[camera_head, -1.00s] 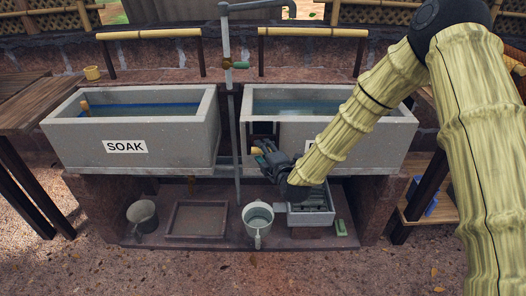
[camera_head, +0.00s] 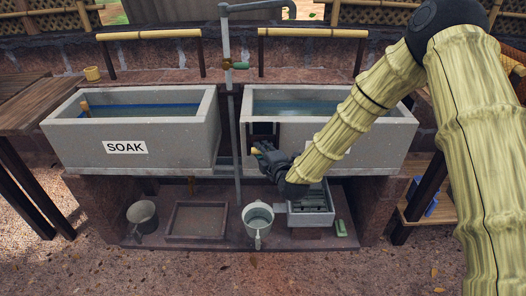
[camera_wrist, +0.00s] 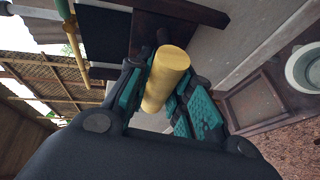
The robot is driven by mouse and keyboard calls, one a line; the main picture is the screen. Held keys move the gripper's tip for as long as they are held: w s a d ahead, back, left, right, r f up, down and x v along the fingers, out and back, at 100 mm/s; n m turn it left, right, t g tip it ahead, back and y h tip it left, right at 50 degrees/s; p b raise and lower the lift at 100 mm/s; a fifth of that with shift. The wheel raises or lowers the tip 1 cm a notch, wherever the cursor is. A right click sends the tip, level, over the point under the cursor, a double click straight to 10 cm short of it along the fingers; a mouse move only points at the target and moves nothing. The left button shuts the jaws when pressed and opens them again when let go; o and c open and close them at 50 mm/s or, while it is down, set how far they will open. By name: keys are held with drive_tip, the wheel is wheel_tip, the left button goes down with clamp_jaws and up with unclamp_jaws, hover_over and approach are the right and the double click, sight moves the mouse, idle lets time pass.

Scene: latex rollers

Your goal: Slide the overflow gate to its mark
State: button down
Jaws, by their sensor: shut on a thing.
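The overflow gate's dark frame (camera_head: 263,129) is on the front of the right grey basin, near its left corner. My gripper (camera_head: 260,151) is in front of it, just below the dark opening. In the wrist view, my gripper (camera_wrist: 158,85) is shut around a yellow cylindrical handle (camera_wrist: 169,70), with teal finger pads on both sides. A dark panel (camera_wrist: 103,35) and a brown bar (camera_wrist: 180,9) show behind the handle. My gripper hides the gate's lower part in the head view. I cannot make out the mark.
The SOAK basin (camera_head: 128,130) stands at left, the right basin (camera_head: 390,140) behind my arm. A vertical pipe (camera_head: 236,140) runs between them, close to my gripper. Below are a shallow tray (camera_head: 198,221), a pail (camera_head: 258,218), a grey box (camera_head: 310,218) and a mug (camera_head: 143,214).

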sight(263, 138)
wheel_tip(263, 138, up, 5)
drive_tip(key=shift+f+p, duration=0.1)
drive_tip(key=shift+p, duration=1)
drive_tip(key=shift+w+r, duration=0.1)
drive_tip(key=shift+r, duration=0.15)
drive_tip(key=c, duration=1.3)
unclamp_jaws()
drive_tip(key=shift+r, duration=0.1)
drive_tip(key=shift+o, duration=0.2)
drive_tip(key=v, duration=1.2)
